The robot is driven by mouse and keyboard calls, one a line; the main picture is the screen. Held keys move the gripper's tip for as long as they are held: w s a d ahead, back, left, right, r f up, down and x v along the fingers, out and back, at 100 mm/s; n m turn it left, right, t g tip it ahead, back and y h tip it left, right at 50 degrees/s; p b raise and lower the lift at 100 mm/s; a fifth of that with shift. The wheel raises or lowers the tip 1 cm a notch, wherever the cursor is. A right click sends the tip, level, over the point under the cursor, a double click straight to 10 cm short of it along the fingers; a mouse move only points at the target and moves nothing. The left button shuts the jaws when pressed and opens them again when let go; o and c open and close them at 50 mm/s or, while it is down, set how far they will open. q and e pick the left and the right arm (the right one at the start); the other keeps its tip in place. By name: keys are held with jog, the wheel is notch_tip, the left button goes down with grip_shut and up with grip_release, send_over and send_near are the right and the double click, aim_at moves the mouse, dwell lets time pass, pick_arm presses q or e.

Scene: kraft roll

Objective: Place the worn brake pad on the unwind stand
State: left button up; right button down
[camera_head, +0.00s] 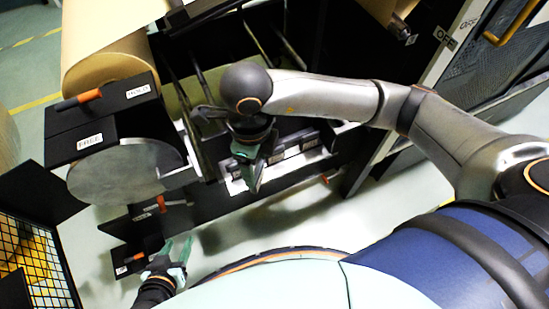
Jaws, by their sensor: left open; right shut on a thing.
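My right gripper (254,178) points down at a pale tray (236,187) on the unwind stand (205,195). The tray holds several dark blocks (292,157) that look like brake pads. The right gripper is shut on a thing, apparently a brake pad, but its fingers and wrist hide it. I cannot tell whether the held thing touches the tray or which pad is the worn one. My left gripper (178,247) is open and empty, low at the left, close to the stand's lower black parts.
A large kraft roll (100,40) is at the upper left, beside black blocks labelled HOLD and FREE with an orange-tipped lever (78,100). A grey disc (125,172) sits below them. A mesh-panelled cabinet (470,60) stands at right.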

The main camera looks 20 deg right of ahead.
jog(key=s+a+f+m, duration=0.2)
jog(key=s+a+m, duration=0.15)
jog(key=m, duration=0.65)
jog(key=w+d+f+b, duration=0.1)
jog(key=w+d+f, duration=0.1)
jog(key=w+f, duration=0.2)
jog(key=w+d+f+b, duration=0.1)
jog(key=w+d+f, duration=0.1)
jog(key=w+f, duration=0.2)
jog(key=w+d+f+b, duration=0.1)
jog(key=w+d+f, duration=0.2)
jog(key=f, duration=0.2)
jog(key=shift+w+d, duration=0.1)
jog(key=shift+w, duration=0.3)
pick_arm(q)
jog(key=shift+w+d+f, duration=0.1)
jog(key=shift+d+f, duration=0.05)
jog(key=shift+f, duration=0.35)
jog(key=shift+w+d+f, duration=0.1)
jog(key=shift+d+f, duration=0.05)
jog(key=shift+f, duration=0.35)
